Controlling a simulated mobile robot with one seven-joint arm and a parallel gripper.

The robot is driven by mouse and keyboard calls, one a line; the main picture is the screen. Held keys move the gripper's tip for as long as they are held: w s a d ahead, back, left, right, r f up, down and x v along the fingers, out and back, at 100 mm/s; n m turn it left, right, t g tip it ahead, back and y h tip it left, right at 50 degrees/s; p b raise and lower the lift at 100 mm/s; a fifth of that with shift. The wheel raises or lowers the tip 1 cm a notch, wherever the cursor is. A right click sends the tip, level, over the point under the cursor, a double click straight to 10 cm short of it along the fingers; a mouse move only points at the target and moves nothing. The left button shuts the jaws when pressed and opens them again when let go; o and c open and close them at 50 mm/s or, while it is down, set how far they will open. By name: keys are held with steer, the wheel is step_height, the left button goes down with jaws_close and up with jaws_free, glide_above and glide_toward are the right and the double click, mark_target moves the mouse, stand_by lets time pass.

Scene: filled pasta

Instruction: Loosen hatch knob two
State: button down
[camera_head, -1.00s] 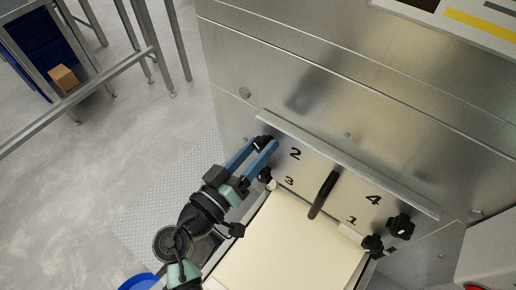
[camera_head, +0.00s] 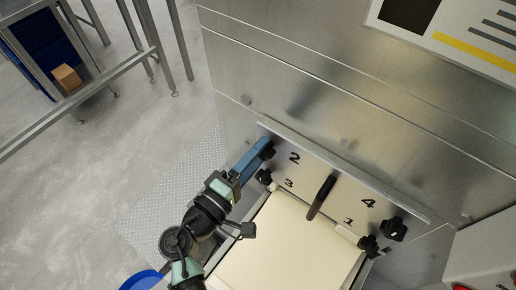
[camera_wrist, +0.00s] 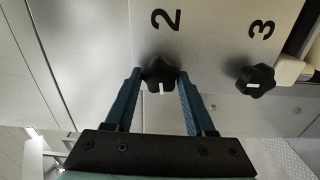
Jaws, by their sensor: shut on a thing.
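Hatch knob two (camera_head: 267,149) is a black lobed knob at the upper left corner of the metal hatch plate (camera_head: 345,183), beside the printed "2". In the wrist view, knob two (camera_wrist: 160,73) has a white mark pointing toward my gripper's base. My gripper (camera_head: 262,152) has its blue fingers on either side of the knob and is shut on it; it also shows in the wrist view (camera_wrist: 160,80). The knob is still at the plate. In the head view the fingers partly cover each other and the knob.
Knob three (camera_head: 264,176) sits close below knob two, near my fingers. A black bar handle (camera_head: 321,197) stands mid-plate. Knobs four (camera_head: 393,229) and one (camera_head: 368,246) are at the right end. A cream surface (camera_head: 285,240) lies below the hatch.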

steer(key=n+p, duration=0.6)
steer(key=n, duration=0.5)
steer(key=shift+f, duration=0.15)
stand_by(0.3)
steer(key=shift+s, duration=0.1)
steer(key=shift+c, duration=1.3)
jaws_free()
steer(key=b+v, duration=0.2)
steer(key=v, duration=1.1)
